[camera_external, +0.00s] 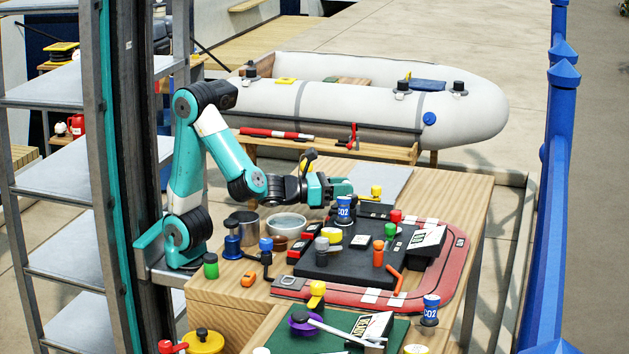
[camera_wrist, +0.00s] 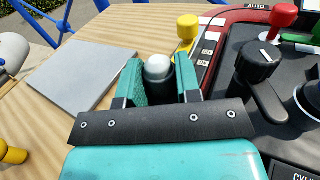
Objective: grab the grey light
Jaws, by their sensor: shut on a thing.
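The grey light (camera_wrist: 157,67) has a pale grey domed top on a dark body. In the wrist view it stands between the two teal fingers of my gripper (camera_wrist: 160,72), which is shut on it. In the external view my gripper (camera_external: 342,188) reaches out over the back of the wooden table (camera_external: 462,190). The light cannot be made out there; the gripper seems to hide it. Its lower part is hidden in the wrist view too.
A black console (camera_external: 345,265) with several coloured knobs and a blue CO2 can (camera_external: 344,208) stand close in front of my gripper. A yellow knob (camera_wrist: 187,27) is just beyond the fingers.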

